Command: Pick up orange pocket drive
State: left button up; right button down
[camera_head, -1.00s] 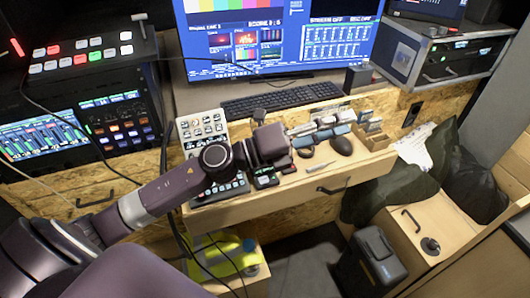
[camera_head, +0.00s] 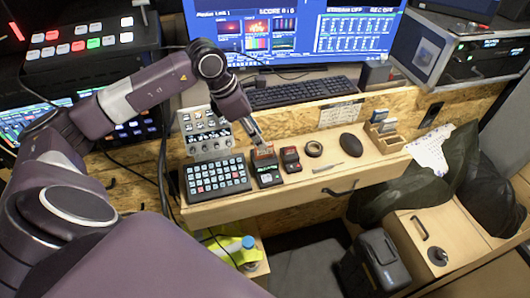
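The orange pocket drive (camera_head: 264,153) appears as a small orange patch on the wooden desk, at the back of a dark device with a green display (camera_head: 268,176). My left gripper (camera_head: 257,137) points down just above and behind the orange drive. Its fingers are small and seen at a slant, so I cannot tell whether they are open or shut, or whether they touch the drive. My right gripper is not in view.
A red and black item (camera_head: 290,158) sits close to the right of the drive. A button pad (camera_head: 217,178) lies to the left. A tape roll (camera_head: 314,149), a mouse (camera_head: 351,145) and a wooden organizer (camera_head: 386,138) stand farther right. The desk's front right is mostly clear.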

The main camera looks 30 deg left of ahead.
aim_at(264, 155)
pick_arm(q)
jog(key=p+x, duration=0.2)
jog(key=x, duration=0.2)
jog(key=shift+w+f, duration=0.15)
jog(key=shift+f, duration=0.2)
jog(key=shift+w+d+f, duration=0.1)
jog(key=shift+w+f, duration=0.05)
jog(key=shift+f, duration=0.4)
grip_shut()
